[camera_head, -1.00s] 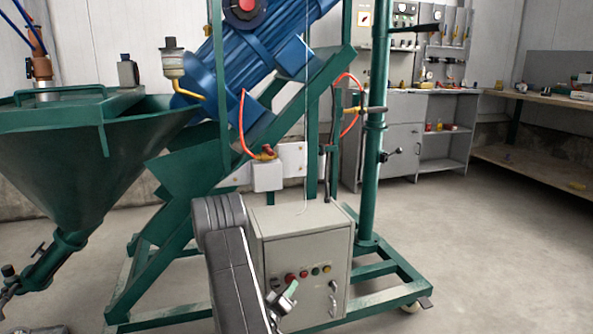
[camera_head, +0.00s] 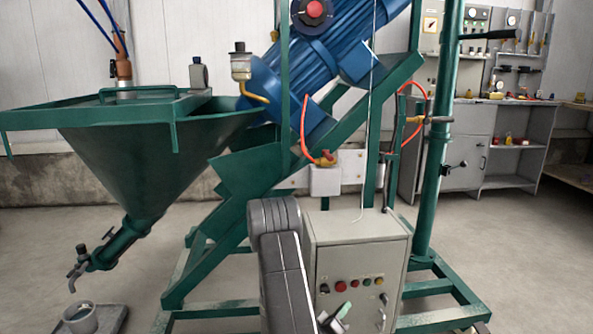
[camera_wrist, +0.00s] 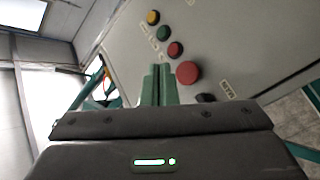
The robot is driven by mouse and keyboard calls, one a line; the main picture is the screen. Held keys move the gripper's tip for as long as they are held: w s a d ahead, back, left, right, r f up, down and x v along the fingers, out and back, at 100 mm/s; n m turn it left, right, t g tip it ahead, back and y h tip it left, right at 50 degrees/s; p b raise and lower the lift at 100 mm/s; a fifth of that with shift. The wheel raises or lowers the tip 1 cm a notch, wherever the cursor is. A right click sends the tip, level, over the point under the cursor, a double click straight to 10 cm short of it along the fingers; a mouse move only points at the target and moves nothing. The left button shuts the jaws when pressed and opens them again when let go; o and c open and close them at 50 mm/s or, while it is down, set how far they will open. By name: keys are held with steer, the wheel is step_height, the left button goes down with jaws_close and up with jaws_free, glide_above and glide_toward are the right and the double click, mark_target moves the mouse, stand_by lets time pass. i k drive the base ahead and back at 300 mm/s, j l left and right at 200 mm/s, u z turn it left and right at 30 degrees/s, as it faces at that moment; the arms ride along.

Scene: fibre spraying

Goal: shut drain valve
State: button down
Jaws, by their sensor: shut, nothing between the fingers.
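The green hopper (camera_head: 140,165) on the left narrows to a slanted outlet pipe. The drain valve (camera_head: 88,260) sits at the pipe's lower end, with small handles and a bent grey spout pointing down. Whether it is open or shut cannot be told at this size. My gripper (camera_head: 336,318) is low in front of the grey control box, well to the right of the valve. In the wrist view, my gripper's green fingers (camera_wrist: 158,85) are together and empty, pointing toward the box's buttons. The valve is not in the wrist view.
A grey cup (camera_head: 80,318) stands on a plate below the spout. The control box (camera_head: 357,228) with several coloured buttons is close to my arm. Green frame legs (camera_head: 185,285) stand between box and valve. Open floor (camera_head: 30,240) lies around the valve's left.

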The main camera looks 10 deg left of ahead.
mark_target(77, 266)
steer(key=u, duration=1.25)
